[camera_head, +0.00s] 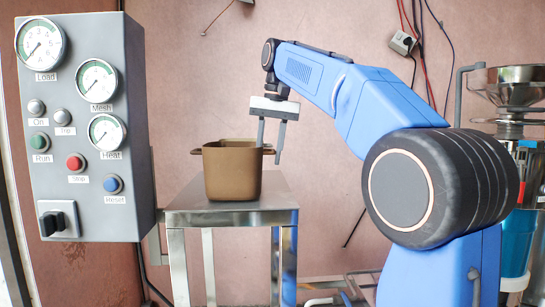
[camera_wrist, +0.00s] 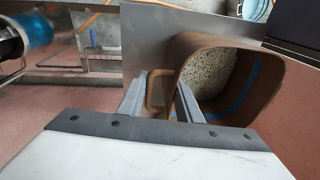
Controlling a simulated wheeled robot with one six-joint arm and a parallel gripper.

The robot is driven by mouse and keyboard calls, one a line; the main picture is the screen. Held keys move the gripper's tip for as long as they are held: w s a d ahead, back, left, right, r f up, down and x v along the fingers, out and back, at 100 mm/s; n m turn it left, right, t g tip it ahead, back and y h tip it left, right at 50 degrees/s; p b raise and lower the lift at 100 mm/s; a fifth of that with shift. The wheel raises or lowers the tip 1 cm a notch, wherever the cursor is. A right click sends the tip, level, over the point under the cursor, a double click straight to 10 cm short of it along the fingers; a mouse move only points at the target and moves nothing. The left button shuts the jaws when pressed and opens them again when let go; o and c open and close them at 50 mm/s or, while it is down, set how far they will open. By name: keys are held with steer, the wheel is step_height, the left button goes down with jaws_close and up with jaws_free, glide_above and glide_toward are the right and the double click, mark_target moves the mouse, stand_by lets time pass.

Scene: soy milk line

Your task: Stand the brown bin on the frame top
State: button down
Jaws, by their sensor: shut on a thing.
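The brown bin (camera_head: 230,172) is upright at the top of the metal frame (camera_head: 180,203), within its edges in the head view. Its base looks at or very close to the surface; I cannot tell whether it touches. My gripper (camera_head: 269,152) points down at the bin's right side. In the wrist view my gripper (camera_wrist: 160,88) is shut on the bin's side handle, with one finger inside the loop. The bin (camera_wrist: 262,95) holds speckled beige material and has a blue line inside. The frame top (camera_wrist: 145,42) shows beside and behind it.
A grey control panel (camera_head: 88,130) with gauges and buttons stands close to the left of the frame. A machine with a metal funnel (camera_head: 512,88) stands at the far right. A dark block (camera_wrist: 290,35) is near the bin in the wrist view.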

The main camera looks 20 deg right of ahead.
steer(key=shift+f, duration=0.4)
steer(key=c, duration=1.3)
jaws_free()
steer(key=r, duration=0.5)
steer(key=s+r, duration=0.1)
steer(key=r, duration=0.1)
steer(key=shift+d+r, duration=0.3)
